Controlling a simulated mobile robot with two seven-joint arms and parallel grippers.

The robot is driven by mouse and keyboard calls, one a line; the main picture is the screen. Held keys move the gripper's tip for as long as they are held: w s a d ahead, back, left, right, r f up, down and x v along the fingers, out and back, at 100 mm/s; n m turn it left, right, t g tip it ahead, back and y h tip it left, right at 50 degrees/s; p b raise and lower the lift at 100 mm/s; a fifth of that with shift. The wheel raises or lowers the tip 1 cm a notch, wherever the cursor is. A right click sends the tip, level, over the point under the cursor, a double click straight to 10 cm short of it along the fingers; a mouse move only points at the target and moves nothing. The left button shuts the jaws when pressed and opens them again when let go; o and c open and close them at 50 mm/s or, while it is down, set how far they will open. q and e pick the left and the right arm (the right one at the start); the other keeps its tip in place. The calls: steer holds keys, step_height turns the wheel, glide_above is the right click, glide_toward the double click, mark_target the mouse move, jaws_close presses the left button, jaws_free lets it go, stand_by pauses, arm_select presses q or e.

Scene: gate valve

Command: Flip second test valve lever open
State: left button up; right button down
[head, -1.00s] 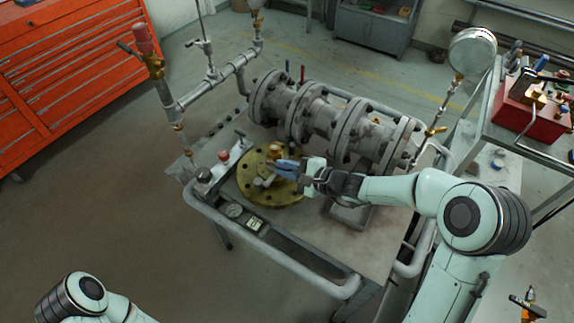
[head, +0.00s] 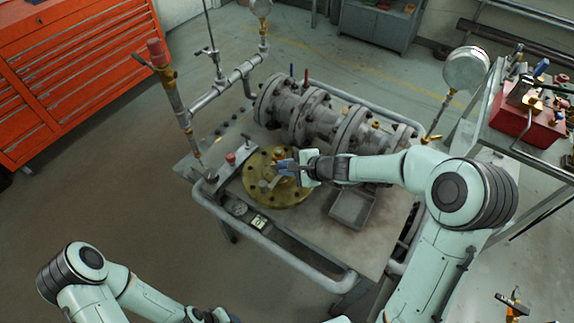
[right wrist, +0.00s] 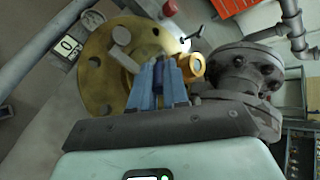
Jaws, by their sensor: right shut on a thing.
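A round brass flange (head: 256,186) lies flat on the bench, with a brass and grey valve fitting standing on it. My right gripper (head: 285,167) reaches over the flange from the right. In the right wrist view its blue fingers (right wrist: 163,82) are shut on a narrow dark blue piece, seemingly the valve lever. The brass valve body (right wrist: 196,65) shows just right of the fingers, and the flange (right wrist: 93,75) behind them. The fingers hide most of the lever, so its exact angle is unclear. My left arm comes in at the lower left; its gripper, at the bottom edge, is unclear.
A large grey flanged valve assembly (head: 326,124) lies behind the brass flange, with a red and a blue lever upright on it. A grey tray (head: 352,207) sits on the bench below my right forearm. A pipe rail (head: 290,262) runs along the bench's front edge.

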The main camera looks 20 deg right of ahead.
steer(key=c, duration=1.1)
jaws_free()
arm_select(q)
steer(key=shift+w+r+p, duration=0.65)
steer(key=shift+w+r, duration=0.2)
steer(key=shift+w, duration=0.05)
arm_select(e)
steer(key=v, duration=1.3)
steer(key=shift+s, duration=0.15)
steer(key=shift+d, duration=0.1)
